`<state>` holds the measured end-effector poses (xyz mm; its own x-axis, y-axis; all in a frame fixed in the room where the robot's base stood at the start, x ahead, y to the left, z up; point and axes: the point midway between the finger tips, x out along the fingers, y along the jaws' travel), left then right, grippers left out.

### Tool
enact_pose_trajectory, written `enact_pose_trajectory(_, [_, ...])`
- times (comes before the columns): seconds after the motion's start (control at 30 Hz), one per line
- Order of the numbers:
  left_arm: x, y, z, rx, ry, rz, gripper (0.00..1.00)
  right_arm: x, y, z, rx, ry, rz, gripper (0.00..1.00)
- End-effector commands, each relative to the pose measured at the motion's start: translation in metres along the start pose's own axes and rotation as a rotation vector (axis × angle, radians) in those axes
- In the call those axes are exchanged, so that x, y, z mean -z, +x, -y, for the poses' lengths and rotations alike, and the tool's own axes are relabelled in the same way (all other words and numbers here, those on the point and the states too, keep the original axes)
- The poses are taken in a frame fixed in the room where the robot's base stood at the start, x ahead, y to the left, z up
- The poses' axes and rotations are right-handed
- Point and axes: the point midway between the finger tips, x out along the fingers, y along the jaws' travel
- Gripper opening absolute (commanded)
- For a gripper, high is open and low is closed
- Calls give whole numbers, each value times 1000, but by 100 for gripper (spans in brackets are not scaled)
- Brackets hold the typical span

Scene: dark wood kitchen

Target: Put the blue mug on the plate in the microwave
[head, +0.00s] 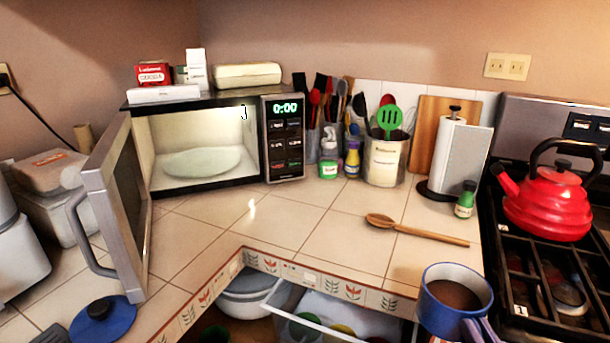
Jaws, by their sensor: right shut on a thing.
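The blue mug (437,313) is at the bottom right, upright, with something brown inside. My right gripper (482,330) is at the mug's near right side, shut on it; only a small part of the gripper shows at the bottom edge. The microwave (284,140) stands on the back counter, its door (118,215) swung wide open to the left. The pale plate (203,163) lies flat inside on the microwave floor, with nothing on it. The mug is well to the right of and nearer than the microwave. My left gripper is not in view.
A wooden spoon (418,231) lies on the tiled counter (290,225). A utensil crock (385,162), paper towel holder (457,155) and red kettle (547,205) stand to the right. An open drawer (340,308) juts out below the counter. The counter before the microwave is clear.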

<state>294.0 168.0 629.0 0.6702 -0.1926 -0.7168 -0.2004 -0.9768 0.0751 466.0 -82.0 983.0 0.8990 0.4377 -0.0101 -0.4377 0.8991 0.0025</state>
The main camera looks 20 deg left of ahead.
Motion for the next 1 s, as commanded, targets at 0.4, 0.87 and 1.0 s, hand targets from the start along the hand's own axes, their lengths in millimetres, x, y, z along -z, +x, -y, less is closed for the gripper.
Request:
enact_pose_trajectory(0.4, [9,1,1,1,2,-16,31,39,-101,54,353,18,10,0])
enact_pose_trajectory(0.87, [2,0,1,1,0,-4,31,45,-123,62,435,36,26,0])
enact_pose_trajectory(1.0, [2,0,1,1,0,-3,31,47,-127,68,447,19,19,0])
